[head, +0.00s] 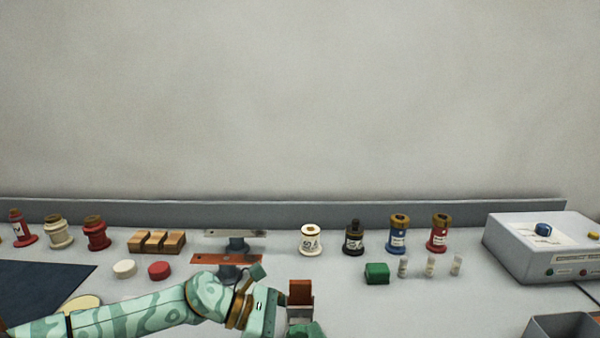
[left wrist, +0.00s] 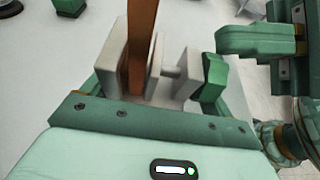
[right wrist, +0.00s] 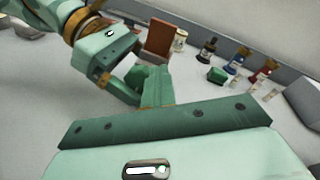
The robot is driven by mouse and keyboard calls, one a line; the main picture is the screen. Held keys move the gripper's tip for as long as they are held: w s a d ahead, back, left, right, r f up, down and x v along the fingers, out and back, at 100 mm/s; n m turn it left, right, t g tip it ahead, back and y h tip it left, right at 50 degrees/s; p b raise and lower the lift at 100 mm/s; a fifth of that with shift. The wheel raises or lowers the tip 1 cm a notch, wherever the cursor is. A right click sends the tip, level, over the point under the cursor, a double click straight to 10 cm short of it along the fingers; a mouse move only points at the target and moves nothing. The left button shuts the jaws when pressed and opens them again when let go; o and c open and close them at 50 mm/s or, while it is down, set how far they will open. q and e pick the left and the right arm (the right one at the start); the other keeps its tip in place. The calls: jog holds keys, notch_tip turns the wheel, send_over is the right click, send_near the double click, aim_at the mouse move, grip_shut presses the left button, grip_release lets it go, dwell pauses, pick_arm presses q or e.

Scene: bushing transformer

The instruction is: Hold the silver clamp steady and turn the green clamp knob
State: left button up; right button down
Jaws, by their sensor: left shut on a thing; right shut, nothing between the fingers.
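The silver clamp (left wrist: 112,58) stands around an upright copper-brown plate (left wrist: 142,40). It also shows in the head view (head: 300,313), at the lower middle. The green clamp knob (left wrist: 211,76) is on the clamp's right side in the left wrist view. My left gripper (head: 275,312) is shut on the silver clamp. My right gripper (left wrist: 228,40) is shut and empty, its fingertips close to the knob; whether they touch it I cannot tell.
A grey box with a blue knob (head: 544,230) stands at the right. Bushings such as a blue one (head: 397,240) line the back, with a green block (head: 377,273) in front. Wooden blocks (head: 157,242) and a dark mat (head: 45,287) lie left. Bare table lies right of the clamp.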

jog(key=shift+d+f, duration=0.35)
jog(key=shift+f, duration=0.4)
jog(key=shift+d+f, duration=0.3)
jog(key=shift+f, duration=0.45)
jog(key=shift+d, duration=0.1)
jog(key=shift+d, duration=0.15)
jog(key=a+v, duration=0.1)
jog(key=v, duration=0.4)
jog(key=shift+s, duration=0.55)
jog(key=shift+d, duration=0.1)
